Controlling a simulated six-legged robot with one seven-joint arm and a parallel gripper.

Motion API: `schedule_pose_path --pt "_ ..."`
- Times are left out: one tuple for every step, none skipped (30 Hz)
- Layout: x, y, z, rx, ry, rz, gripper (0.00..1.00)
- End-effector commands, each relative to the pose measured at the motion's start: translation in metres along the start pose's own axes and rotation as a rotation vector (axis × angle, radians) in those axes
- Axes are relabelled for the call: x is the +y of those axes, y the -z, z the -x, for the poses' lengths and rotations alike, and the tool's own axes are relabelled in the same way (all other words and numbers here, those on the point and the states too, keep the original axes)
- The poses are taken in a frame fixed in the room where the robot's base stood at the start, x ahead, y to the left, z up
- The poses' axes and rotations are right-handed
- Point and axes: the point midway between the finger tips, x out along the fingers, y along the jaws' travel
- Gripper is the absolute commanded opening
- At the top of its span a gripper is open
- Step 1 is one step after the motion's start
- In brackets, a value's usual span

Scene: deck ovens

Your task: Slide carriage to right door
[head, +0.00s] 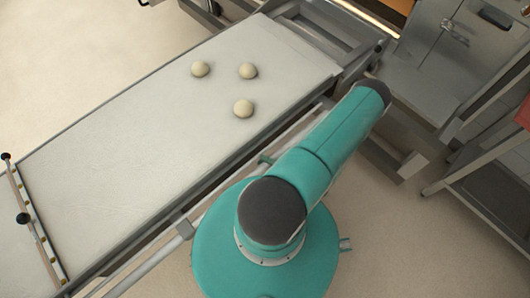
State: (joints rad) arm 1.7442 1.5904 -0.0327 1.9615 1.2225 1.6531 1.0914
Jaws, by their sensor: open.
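A long metal carriage with a pale flat bed (130,140) runs diagonally from lower left to upper right. My teal arm reaches up and right beside the carriage. My gripper is out of the picture.
A side rail (150,262) runs along the carriage's near edge, close to my arm. A metal rack or stand (490,160) is at the right edge. Pale floor (420,250) is open at the lower right.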

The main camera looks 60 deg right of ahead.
Motion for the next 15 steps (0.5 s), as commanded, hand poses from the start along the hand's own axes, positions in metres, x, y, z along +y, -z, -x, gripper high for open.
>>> schedule_pose_path --pt "-0.001 0.000 0.006 -0.001 0.002 0.001 0.52" --pt "-0.001 0.000 0.011 -0.002 0.003 0.001 0.52" --pt "-0.001 0.000 0.017 -0.003 0.003 0.000 0.52" --pt "0.000 0.000 0.023 -0.003 0.002 0.000 0.52" --pt "-0.001 0.000 0.029 -0.003 0.003 0.000 0.52" --pt "-0.001 0.000 0.038 -0.003 0.004 0.000 0.52" --pt "-0.001 0.000 0.044 -0.003 0.002 0.000 0.52" --pt "-0.001 0.000 0.051 -0.002 0.003 -0.001 0.52" --pt "-0.001 0.000 0.061 -0.003 0.003 0.001 0.52" --pt "-0.001 0.000 0.067 -0.003 0.003 0.001 0.52" --pt "-0.001 0.000 0.074 -0.002 0.003 0.001 0.52" --pt "0.000 0.000 0.083 -0.002 0.003 0.001 0.52" --pt "0.000 0.000 0.089 -0.003 0.002 0.001 0.52" --pt "-0.001 0.000 0.096 -0.003 0.003 0.001 0.52" --pt "0.000 0.000 0.103 -0.001 0.002 0.000 0.52"
